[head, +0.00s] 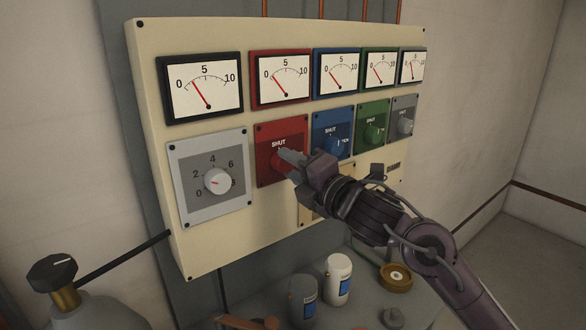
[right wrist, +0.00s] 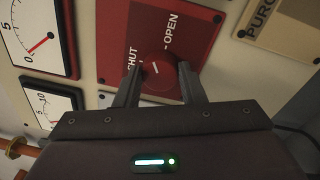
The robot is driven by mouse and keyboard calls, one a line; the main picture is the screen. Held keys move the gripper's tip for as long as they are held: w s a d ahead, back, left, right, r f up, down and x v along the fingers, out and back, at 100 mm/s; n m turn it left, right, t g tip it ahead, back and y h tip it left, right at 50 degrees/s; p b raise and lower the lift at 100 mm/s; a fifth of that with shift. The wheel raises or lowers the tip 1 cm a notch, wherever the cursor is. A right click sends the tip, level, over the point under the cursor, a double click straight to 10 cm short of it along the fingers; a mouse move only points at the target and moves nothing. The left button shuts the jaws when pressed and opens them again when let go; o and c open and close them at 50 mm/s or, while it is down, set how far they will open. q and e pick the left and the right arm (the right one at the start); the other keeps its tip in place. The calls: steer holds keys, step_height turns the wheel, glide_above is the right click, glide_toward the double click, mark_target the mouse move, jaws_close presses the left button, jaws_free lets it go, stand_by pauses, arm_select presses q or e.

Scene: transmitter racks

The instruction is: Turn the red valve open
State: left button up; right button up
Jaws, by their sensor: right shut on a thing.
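The red valve (right wrist: 158,72) is a round red knob on a red plate (right wrist: 112,50) marked SHUT and OPEN. In the head view the red plate (head: 266,139) is on the cream panel, and the knob (head: 276,162) is partly hidden behind my gripper. My right gripper (head: 290,157) reaches in from the right. In the right wrist view its two fingers (right wrist: 159,82) stand on either side of the red knob and are shut on it. The knob's white mark points between the two labels, and I cannot tell its exact setting. My left gripper is not in view.
Blue (head: 332,131), green (head: 372,132) and grey (head: 404,119) valve plates lie right of the red one. A grey dial plate (head: 211,185) is left. Gauges line the top. Below are a white canister (head: 338,279) and a gas bottle with a black knob (head: 52,272).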

steer(key=m+p, duration=0.1)
steer(key=m, duration=0.5)
steer(key=shift+f, duration=0.1)
steer(key=shift+m, duration=0.4)
steer(key=o, duration=1)
steer(key=shift+s+d+f, duration=0.1)
steer(key=shift+s+d, duration=0.05)
steer(key=shift+s, duration=0.1)
steer(key=b+v, duration=0.2)
steer(key=v, duration=0.5)
steer(key=shift+s, duration=0.15)
